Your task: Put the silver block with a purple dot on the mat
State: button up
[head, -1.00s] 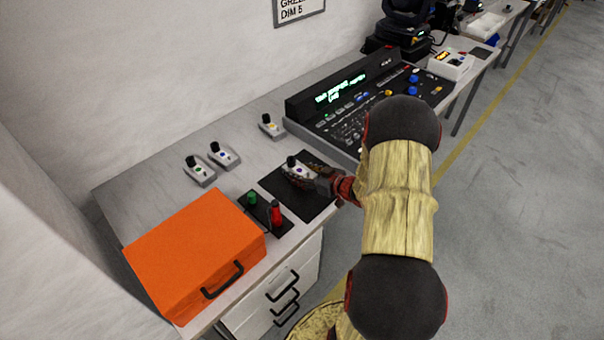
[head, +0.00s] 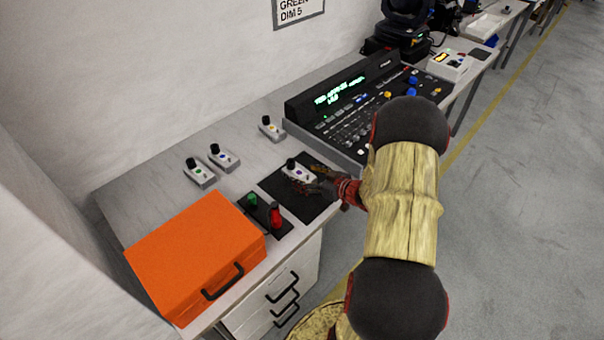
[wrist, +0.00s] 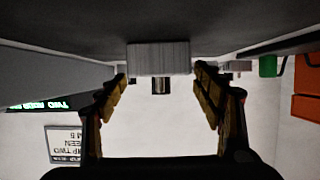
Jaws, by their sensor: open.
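The silver block with a purple dot (head: 299,172) stands upright on the dark mat (head: 314,208), its black knob on top. It also shows in the wrist view (wrist: 159,58), where the picture is upside down and the dot is hidden. My gripper (head: 313,180) is low over the mat at the block. In the wrist view my gripper (wrist: 161,80) is open, one finger on each side of the block, with small gaps between.
Similar silver blocks with a green dot (head: 199,172), a blue dot (head: 223,157) and a yellow dot (head: 270,127) stand behind. An orange case (head: 195,255), a small panel with a red handle (head: 276,215) and a lighting console (head: 365,105) flank the mat.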

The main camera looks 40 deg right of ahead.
jog(key=p+v, duration=0.2)
jog(key=v, duration=0.7)
jog(key=shift+s+r+p, duration=0.15)
jog(key=shift+p, duration=0.2)
jog(key=w+d+r+g+h, duration=0.2)
jog(key=w+r+h, duration=0.1)
jog(key=w+r, duration=0.4)
jog(key=a+r+g+h, duration=0.25)
jog(key=a+r, duration=0.35)
jog(key=r, duration=0.6)
jog(key=s+a+r+g+y, duration=0.1)
jog(key=s+a+r+y, duration=0.1)
jog(key=s+a, duration=0.8)
jog(key=s+a+r+g+y, duration=0.2)
jog(key=s+a+r, duration=0.3)
jog(key=s+a, duration=0.5)
jog(key=a, duration=0.7)
jog(key=shift+s+a+m, duration=0.25)
jog(key=shift+a+m, duration=0.15)
